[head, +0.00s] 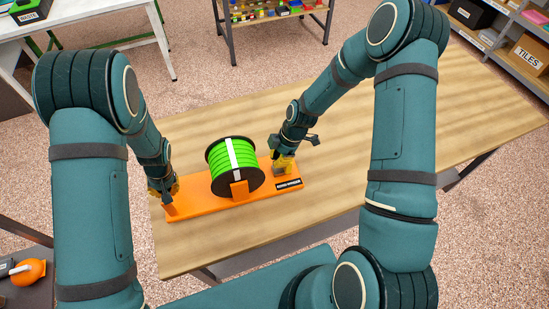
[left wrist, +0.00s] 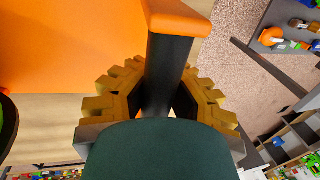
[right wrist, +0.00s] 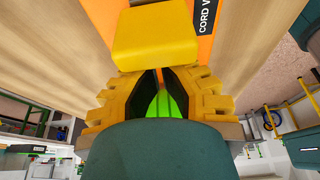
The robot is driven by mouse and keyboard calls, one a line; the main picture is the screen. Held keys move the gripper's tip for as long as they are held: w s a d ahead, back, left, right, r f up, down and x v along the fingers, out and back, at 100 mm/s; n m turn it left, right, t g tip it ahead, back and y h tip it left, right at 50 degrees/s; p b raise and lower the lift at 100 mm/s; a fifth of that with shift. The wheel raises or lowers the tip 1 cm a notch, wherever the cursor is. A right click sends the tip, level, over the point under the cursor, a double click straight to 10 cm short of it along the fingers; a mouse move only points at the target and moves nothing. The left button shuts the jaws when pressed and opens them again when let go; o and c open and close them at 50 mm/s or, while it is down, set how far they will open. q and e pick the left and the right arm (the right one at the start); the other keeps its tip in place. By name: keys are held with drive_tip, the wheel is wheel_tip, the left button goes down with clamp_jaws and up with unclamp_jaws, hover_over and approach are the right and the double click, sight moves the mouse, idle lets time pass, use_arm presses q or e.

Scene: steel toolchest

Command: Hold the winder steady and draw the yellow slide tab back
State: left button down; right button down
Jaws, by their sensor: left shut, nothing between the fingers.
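The cord winder has an orange base (head: 218,203) and a black-rimmed spool (head: 252,183) wound with green cord. It lies on the wooden table, and its label is partly visible in the right wrist view. The yellow slide tab (right wrist: 155,40) is at the base's right end. My right gripper (head: 281,160) is at it; the tab covers the fingertips, so their grip is unclear.
The wooden table (head: 440,120) is clear to the right of the winder. A dark side surface with an orange item (head: 28,272) is at lower left. A white bench (head: 85,10) and shelves with a TILES box (head: 528,54) stand farther back.

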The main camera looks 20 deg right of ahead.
use_arm(q)
drive_tip(key=shift+a, duration=0.45)
use_arm(e)
drive_tip(key=v, duration=0.8)
drive_tip(key=shift+d+r, duration=0.2)
drive_tip(key=shift+d, duration=0.3)
use_arm(q)
drive_tip(key=shift+d, duration=0.15)
use_arm(e)
drive_tip(key=shift+a+r, duration=0.1)
drive_tip(key=shift+r, duration=0.65)
use_arm(q)
drive_tip(key=shift+d, duration=0.1)
use_arm(e)
drive_tip(key=shift+a, duration=0.1)
use_arm(q)
drive_tip(key=c, duration=1.1)
unclamp_jaws()
use_arm(e)
drive_tip(key=shift+s, duration=0.1)
use_arm(q)
drive_tip(key=shift+o, duration=0.2)
wheel_tip(320, 180, up, 12)
drive_tip(key=d, duration=0.2)
drive_tip(key=shift+d, duration=0.2)
drive_tip(key=shift+f, duration=0.1)
